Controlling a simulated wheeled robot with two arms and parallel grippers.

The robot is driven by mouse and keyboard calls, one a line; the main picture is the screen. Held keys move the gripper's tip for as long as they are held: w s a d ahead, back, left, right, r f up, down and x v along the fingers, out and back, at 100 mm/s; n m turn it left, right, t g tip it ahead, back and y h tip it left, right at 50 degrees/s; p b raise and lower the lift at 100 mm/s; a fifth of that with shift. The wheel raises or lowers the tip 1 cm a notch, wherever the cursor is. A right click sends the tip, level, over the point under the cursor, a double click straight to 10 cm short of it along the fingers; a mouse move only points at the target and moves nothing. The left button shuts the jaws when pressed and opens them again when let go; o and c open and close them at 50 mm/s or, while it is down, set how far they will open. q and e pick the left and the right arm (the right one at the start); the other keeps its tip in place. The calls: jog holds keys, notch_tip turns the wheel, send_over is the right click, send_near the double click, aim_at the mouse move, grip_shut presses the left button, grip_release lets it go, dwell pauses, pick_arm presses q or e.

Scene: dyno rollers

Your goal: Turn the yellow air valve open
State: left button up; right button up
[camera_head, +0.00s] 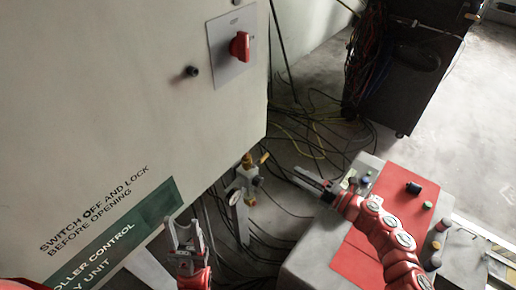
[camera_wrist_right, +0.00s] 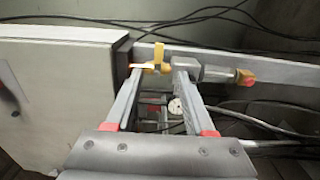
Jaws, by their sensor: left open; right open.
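The yellow air valve (camera_head: 248,160) sits on top of a small fitting on a grey post, beside the cabinet's lower right corner. In the right wrist view, a yellow handle (camera_wrist_right: 158,55) shows beyond and between my fingertips; I cannot tell the gap to them. My right gripper (camera_head: 297,175) is open and empty, to the right of the valve and apart from it in the head view. My left gripper (camera_head: 184,227) is open and empty, low in front of the cabinet. A round gauge (camera_head: 233,196) sits below the valve.
The large cabinet (camera_head: 120,90) with a red rotary switch (camera_head: 239,46) fills the left. A grey bench with a red top (camera_head: 362,258) holds small items at right. Black cables (camera_head: 300,125) cover the floor. Another yellow-and-red part (camera_wrist_right: 245,77) lies right of the right fingers.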

aim_at(266, 158)
jog(key=p+x, duration=0.1)
jog(key=x, duration=1.3)
jog(key=shift+w+a+r+p, duration=0.1)
jog(key=shift+a+p, duration=0.25)
jog(key=shift+a, duration=0.05)
jog(key=shift+x, duration=1.15)
grip_shut()
